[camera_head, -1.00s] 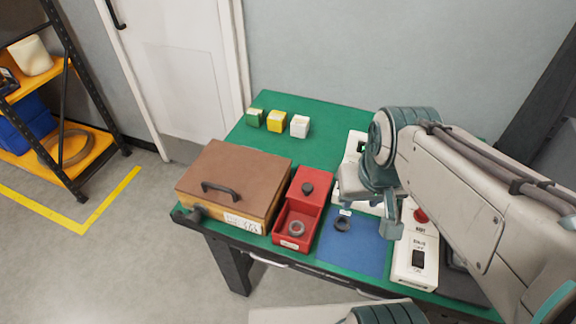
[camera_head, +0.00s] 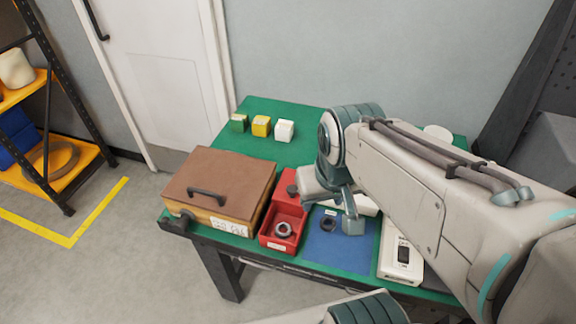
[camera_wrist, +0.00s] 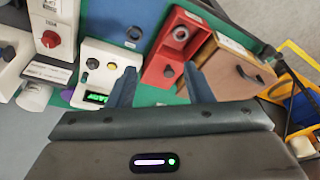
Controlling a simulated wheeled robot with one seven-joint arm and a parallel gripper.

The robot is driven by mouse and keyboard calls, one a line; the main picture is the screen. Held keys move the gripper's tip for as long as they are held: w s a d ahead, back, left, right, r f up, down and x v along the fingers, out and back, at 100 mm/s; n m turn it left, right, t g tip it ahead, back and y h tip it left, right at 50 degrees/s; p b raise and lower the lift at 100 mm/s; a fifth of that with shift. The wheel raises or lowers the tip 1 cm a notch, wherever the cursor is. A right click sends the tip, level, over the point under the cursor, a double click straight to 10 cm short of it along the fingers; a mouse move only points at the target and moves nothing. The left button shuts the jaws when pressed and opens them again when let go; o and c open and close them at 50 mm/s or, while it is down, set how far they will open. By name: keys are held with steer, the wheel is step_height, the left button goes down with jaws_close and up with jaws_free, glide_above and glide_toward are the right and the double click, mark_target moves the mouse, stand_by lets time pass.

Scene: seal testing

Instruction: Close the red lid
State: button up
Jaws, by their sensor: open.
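The red box (camera_head: 280,239) stands on the green table, right of the brown case. Its red lid (camera_head: 290,176) with a dark knob (camera_head: 292,189) sits at the back part, leaving the front compartment open. A grey ring (camera_head: 283,229) lies in that compartment. In the wrist view the knob (camera_wrist: 168,71) shows between my fingers, and the ring (camera_wrist: 180,33) beyond it. My gripper (camera_wrist: 160,80) is open and empty, apart from the knob. In the head view my arm hides part of the lid's right side.
The brown case (camera_head: 222,178) is close on the box's left. A blue mat (camera_head: 335,252) with a dark ring (camera_head: 329,223) lies on its right, then a white switch box (camera_head: 400,258). Three small blocks (camera_head: 261,126) stand behind.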

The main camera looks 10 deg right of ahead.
steer(key=c, duration=0.5)
steer(key=shift+w+r, duration=0.15)
steer(key=shift+w, duration=0.15)
jaws_close()
steer(key=w+d+f+m+g+y, duration=0.1)
steer(key=w+d+f+m+g, duration=0.15)
steer(key=w, duration=0.55)
steer(key=w+d+f+m+g+b, duration=0.1)
steer(key=w+m, duration=0.2)
steer(key=w, duration=0.6)
steer(key=w+d+f+m+g+y, duration=0.1)
steer(key=w+f+m+g, duration=0.1)
steer(key=w, duration=0.6)
steer(key=x, duration=0.5)
steer(key=p+x, duration=0.1)
steer(key=x, duration=0.4)
steer(key=shift+d+f, duration=0.15)
steer(key=shift+f, duration=0.2)
steer(key=shift+s+a+t+p, duration=0.25)
steer(key=shift+s+a+p, duration=0.05)
steer(key=shift+s+a, duration=0.6)
steer(key=shift+s+a+f, duration=0.1)
steer(key=shift+s+a, duration=0.2)
steer(key=shift+s, duration=0.3)
